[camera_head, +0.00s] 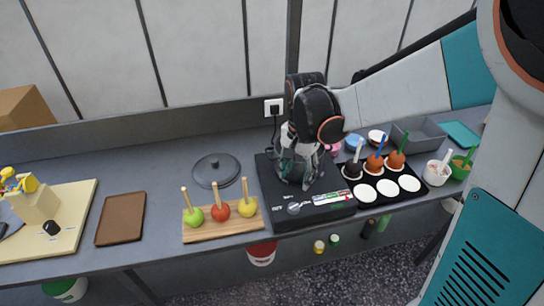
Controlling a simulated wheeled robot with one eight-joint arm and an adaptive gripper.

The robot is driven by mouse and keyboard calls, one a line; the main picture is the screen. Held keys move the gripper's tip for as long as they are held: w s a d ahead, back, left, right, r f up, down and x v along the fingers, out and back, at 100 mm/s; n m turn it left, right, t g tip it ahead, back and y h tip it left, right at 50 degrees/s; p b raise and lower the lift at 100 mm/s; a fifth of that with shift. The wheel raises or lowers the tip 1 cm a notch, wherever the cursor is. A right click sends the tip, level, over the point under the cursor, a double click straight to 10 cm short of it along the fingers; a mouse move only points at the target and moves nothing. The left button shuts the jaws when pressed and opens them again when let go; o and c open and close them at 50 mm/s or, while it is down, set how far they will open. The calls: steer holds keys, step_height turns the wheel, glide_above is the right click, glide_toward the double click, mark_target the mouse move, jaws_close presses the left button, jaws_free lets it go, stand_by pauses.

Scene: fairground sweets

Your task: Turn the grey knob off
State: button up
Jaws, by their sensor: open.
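The grey knob (294,209) sits on the front top edge of a black hotplate (266,180) at the centre of the counter. Small white markings lie beside the knob, too small to read. A coloured strip label (332,197) is to its right. My gripper (307,176) is over the hotplate, behind the knob and apart from it, with its jaws open. My gripper and arm hide much of the hotplate's top. A grey rounded shape, perhaps a pot (288,168), is partly hidden there. I cannot tell which way the knob points.
A wooden board (225,231) with apples on sticks stands left of the hotplate, a dark lid (215,169) behind it. A black tray (400,197) with dipped apples is to the right. A brown board (120,218) lies farther left. A plug (274,108) sits in the wall.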

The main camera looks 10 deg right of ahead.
mark_target(294, 206)
step_height(294, 206, down, 14)
steer(key=b, duration=0.4)
steer(key=shift+r, duration=0.1)
steer(key=shift+c, duration=0.6)
steer(key=c, duration=1)
